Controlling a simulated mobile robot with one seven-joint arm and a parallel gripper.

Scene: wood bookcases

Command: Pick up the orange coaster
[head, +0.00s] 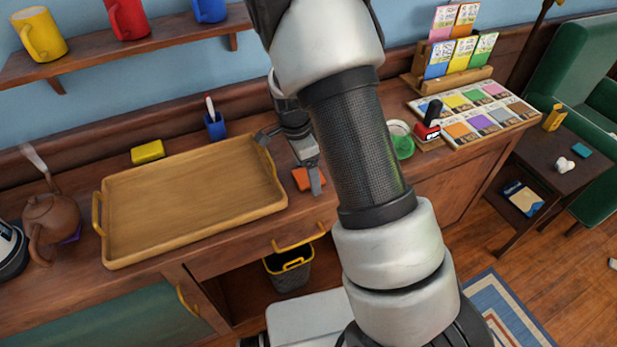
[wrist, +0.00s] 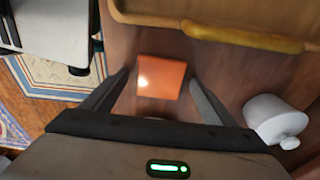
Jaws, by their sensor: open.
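The orange coaster (wrist: 161,77) lies flat on the wooden counter near its front edge, just beside the wooden tray. In the head view the coaster (head: 301,179) is partly hidden by my gripper (head: 290,160). In the wrist view my open gripper (wrist: 160,95) has one finger on each side of the coaster, with visible space between each finger and it. The gripper is empty. I cannot tell how high the fingertips are above the counter.
The wooden tray (head: 112,222) with yellow handles stands left of the coaster. A whitish lidded object (wrist: 275,120) sits right of my gripper in the wrist view. A green round item (head: 402,146) and a red stamp (head: 428,130) stand farther right on the counter.

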